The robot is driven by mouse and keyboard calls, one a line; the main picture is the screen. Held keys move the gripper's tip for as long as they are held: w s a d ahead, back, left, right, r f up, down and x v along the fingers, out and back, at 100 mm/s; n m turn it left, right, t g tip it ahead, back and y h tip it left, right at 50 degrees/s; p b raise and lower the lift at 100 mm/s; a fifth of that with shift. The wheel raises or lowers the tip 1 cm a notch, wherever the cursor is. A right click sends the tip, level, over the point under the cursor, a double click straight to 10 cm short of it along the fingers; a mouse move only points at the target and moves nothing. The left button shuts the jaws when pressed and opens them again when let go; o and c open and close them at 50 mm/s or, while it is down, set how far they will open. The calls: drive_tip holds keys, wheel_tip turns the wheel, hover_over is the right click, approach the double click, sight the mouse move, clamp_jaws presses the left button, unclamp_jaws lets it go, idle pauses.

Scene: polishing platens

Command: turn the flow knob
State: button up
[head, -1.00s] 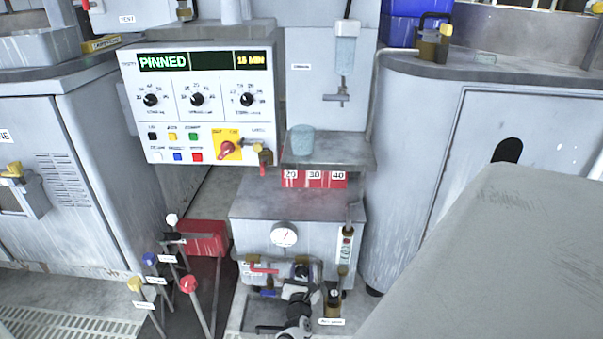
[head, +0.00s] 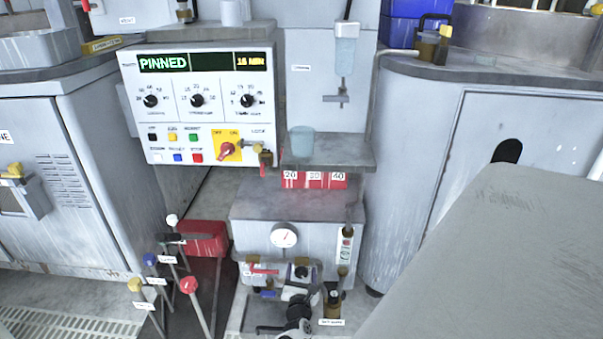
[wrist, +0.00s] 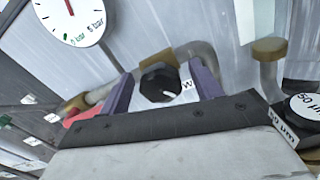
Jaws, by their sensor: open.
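The flow knob is a black round knob (wrist: 158,82) with a white pointer line, in the middle of the wrist view. A white label beside it shows only the letter W; the rest is hidden. In the head view the knob (head: 301,271) is small, on the front of the lower grey unit. My gripper (wrist: 161,88) is open, with one purple finger on each side of the knob. I cannot tell whether either finger touches it. In the head view my gripper (head: 299,291) is just below the knob and partly hidden by my own wrist.
A pressure gauge (head: 284,235) sits above the knob, and a red-handled valve (head: 263,271) is to its left. Coloured-top levers (head: 189,285) rise at lower left. Pipes (wrist: 200,60) run behind the knob.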

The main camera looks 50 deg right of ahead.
drive_tip(key=p+v, duration=1)
drive_tip(key=v, duration=0.3)
drive_tip(key=shift+a, duration=0.25)
drive_tip(key=shift+s, duration=0.1)
